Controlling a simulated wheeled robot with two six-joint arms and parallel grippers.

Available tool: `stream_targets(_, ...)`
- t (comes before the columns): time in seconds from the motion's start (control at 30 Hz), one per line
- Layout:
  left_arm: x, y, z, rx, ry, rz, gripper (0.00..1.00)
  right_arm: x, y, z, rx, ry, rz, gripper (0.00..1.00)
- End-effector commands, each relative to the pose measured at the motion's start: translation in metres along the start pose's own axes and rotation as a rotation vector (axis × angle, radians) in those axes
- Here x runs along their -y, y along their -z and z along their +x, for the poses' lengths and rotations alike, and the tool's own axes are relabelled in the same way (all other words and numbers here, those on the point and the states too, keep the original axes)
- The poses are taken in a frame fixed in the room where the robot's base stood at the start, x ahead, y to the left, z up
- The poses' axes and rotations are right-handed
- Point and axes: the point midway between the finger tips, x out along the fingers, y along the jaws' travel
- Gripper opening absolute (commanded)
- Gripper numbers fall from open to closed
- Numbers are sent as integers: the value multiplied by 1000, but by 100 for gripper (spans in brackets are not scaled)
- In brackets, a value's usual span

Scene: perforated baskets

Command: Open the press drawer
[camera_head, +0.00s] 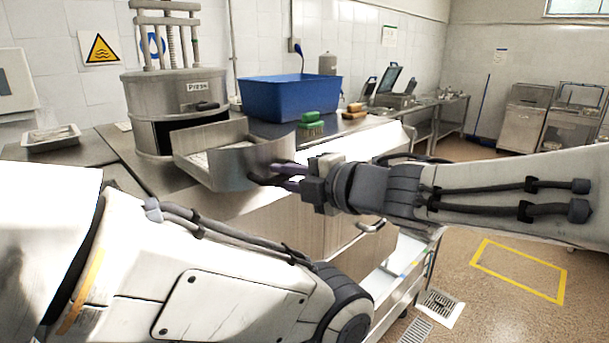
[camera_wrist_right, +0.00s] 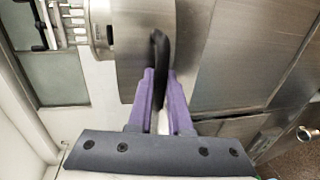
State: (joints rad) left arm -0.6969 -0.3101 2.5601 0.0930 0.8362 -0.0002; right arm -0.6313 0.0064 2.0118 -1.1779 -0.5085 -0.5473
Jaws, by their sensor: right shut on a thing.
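The press (camera_head: 172,105) is a round metal cylinder labelled "Press" standing on the steel counter. Its drawer (camera_head: 228,160) is pulled out of the dark opening toward the front right. In the right wrist view, the drawer's curved metal front (camera_wrist_right: 142,50) fills the upper middle. My right gripper (camera_head: 268,177) is at the drawer front. In the right wrist view, the purple fingers of my right gripper (camera_wrist_right: 160,80) are closed around the black drawer handle (camera_wrist_right: 160,52). My left arm shows at the lower left, but its gripper is out of view.
A blue bin (camera_head: 288,92) stands behind the drawer on the counter. A green brush (camera_head: 311,122) lies in front of the bin. A metal tray (camera_head: 52,138) sits at the far left. A yellow floor marking (camera_head: 520,270) is at the right, on open floor.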

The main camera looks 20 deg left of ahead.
Motion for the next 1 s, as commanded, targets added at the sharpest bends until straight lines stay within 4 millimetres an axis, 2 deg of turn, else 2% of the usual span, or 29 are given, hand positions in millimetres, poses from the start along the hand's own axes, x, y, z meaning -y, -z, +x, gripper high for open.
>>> stream_targets(0.03, 0, 0, 0, 0, 0, 0, 50, 2, -2, -1, 7, 5, 1, 0)
stream_targets(0.07, 0, 0, 0, 0, 0, 0, 50, 2, -2, -1, 7, 5, 1, 29)
stream_targets(0.1, 0, 0, 0, 0, 0, 0, 50, 2, -2, -1, 7, 5, 1, 30)
stream_targets(0.37, 0, 0, 0, 0, 0, 0, 50, 1, 0, 0, 1, 3, 0, 30)
stream_targets(0.47, 0, 0, 0, 0, 0, 0, 50, 1, 0, -5, 2, 2, -1, 30)
stream_targets(0.57, 0, 0, 1, 0, 0, 0, 50, 0, -1, -19, 4, 1, -2, 30)
stream_targets(0.8, 0, 0, 0, 0, 0, 0, 50, 0, -2, -68, 9, 0, -2, 30)
stream_targets(1.0, 0, 0, -1, 0, 0, 0, 50, 1, -2, -96, 7, 2, 0, 30)
